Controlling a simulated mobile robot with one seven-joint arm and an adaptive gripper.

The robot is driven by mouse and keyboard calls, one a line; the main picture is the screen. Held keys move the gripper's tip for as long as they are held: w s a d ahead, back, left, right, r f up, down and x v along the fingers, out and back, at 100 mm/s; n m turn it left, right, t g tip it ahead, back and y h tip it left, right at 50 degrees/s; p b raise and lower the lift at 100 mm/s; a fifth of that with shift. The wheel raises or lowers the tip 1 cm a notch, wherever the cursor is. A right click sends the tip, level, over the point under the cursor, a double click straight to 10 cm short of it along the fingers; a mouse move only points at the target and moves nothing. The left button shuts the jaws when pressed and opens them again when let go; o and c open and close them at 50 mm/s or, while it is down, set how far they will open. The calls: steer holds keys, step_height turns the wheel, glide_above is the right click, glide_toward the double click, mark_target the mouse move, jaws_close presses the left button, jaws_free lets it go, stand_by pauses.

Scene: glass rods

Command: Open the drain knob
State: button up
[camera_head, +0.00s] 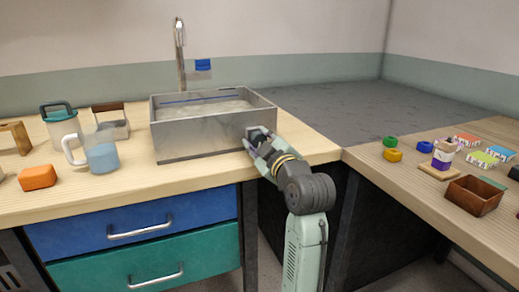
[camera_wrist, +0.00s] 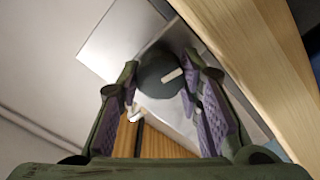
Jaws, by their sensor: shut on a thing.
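The drain knob (camera_wrist: 160,72) is a dark round knob with a white mark on its face, on the metal wall of the sink (camera_head: 190,140). In the wrist view it sits between the fingertips of my gripper (camera_wrist: 163,84), whose purple-lined fingers are on either side of it. In the head view my gripper (camera_head: 260,146) is at the sink's front right corner, with a dark part of the knob (camera_head: 257,131) just showing; the rest is hidden. My gripper is shut on the knob.
The sink stands on a wooden counter (camera_head: 200,180) with a tap (camera_head: 180,50) behind it. A clear mug (camera_head: 101,157), an orange block (camera_head: 38,177) and a lidded jug (camera_head: 60,125) are to the left. A brown box (camera_head: 473,196) and small coloured things are on the right counter.

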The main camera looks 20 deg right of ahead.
steer(key=shift+f+n+b, duration=0.1)
steer(key=shift+n+b, duration=0.55)
steer(key=shift+n, duration=0.45)
steer(key=o, duration=1.2)
steer(key=shift+c, duration=0.2)
